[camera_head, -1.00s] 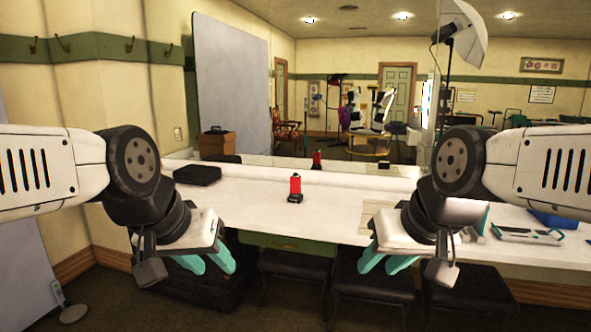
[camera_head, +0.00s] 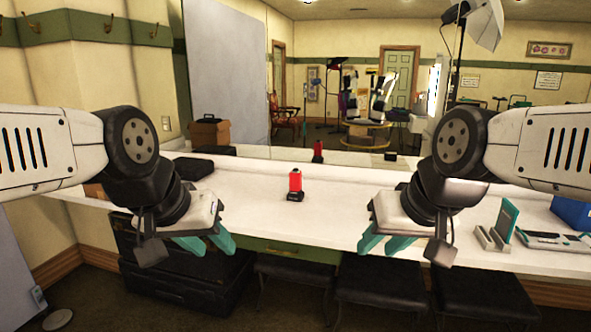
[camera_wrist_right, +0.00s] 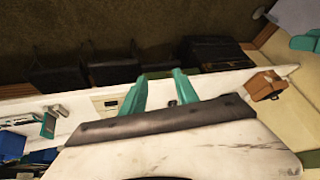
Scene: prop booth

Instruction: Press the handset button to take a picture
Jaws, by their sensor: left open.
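A small upright red device with a black base, which looks like the handset (camera_head: 296,181), stands on the white counter (camera_head: 265,215) near the middle of the head view. Its button is too small to make out. My left gripper (camera_head: 208,243) hangs open and empty at the counter's front edge, left of the device. My right gripper (camera_head: 386,245) is to the right of the device, also apart from it. In the right wrist view its two teal fingers (camera_wrist_right: 160,80) are spread with nothing held.
A black case (camera_head: 191,168) lies at the counter's left. A teal device in a stand (camera_head: 503,225), a flat tablet-like item (camera_head: 553,241) and a blue box (camera_head: 573,212) sit at the right. Dark stools (camera_head: 375,285) stand below the front edge. A mirror backs the counter.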

